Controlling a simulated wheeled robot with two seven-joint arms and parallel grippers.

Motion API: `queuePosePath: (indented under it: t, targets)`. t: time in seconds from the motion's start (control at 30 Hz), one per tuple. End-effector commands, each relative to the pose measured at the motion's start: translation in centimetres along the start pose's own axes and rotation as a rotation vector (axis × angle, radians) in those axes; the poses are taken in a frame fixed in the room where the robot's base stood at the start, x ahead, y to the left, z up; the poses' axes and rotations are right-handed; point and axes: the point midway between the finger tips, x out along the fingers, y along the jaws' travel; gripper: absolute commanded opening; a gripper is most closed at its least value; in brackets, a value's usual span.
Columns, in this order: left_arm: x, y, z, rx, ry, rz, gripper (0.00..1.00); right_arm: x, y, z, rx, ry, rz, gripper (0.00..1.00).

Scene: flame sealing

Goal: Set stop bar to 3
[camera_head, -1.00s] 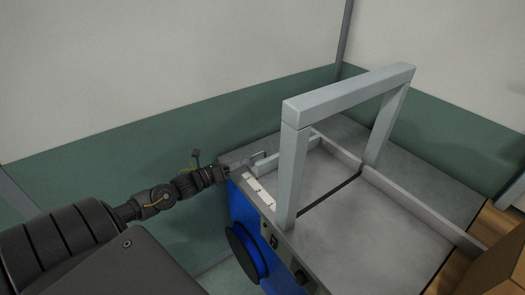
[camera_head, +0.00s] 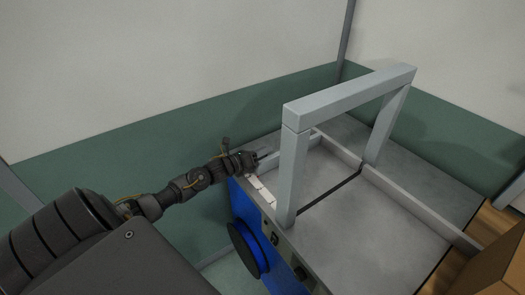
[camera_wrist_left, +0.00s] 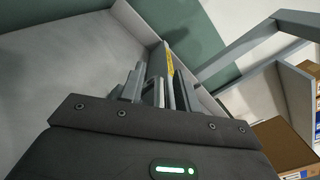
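The stop bar (camera_head: 296,153) is a pale grey strip on the left side of the sealing machine's grey top. Its handle end is hidden behind my left gripper (camera_head: 258,160) in the head view. In the left wrist view my left gripper (camera_wrist_left: 160,92) has its two fingers apart, with a grey upright part, apparently the handle (camera_wrist_left: 157,66), between them. I see no clear contact. White scale labels (camera_head: 261,190) lie along the machine's near left edge. Their numbers are too small to read. My right gripper is not in view.
A tall grey frame (camera_head: 350,96) stands over the machine top. A dark slot (camera_head: 332,194) crosses the top, and a raised rail (camera_head: 420,207) runs on the right. A cardboard box (camera_head: 497,268) sits at lower right.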

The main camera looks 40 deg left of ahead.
Motion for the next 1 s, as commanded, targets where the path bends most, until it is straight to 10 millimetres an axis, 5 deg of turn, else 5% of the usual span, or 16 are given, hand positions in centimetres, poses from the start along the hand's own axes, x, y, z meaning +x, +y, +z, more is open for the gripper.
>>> queuePosePath:
  t: [0.27, 0.5, 0.77, 1.0]
  targets:
    - [0.0, 0.0, 0.0, 0.000, -0.001, 0.000, 0.00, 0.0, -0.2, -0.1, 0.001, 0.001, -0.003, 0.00]
    - [0.0, 0.1, 0.0, 0.000, -0.001, 0.000, 0.00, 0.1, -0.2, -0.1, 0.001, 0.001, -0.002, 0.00]
    - [0.0, 2.2, 1.0, 0.003, -0.002, 0.000, 0.00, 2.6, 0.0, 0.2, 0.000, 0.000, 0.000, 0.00]
    - [0.0, 2.1, 1.6, -0.001, -0.003, 0.000, 0.00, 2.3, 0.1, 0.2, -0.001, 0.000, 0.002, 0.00]
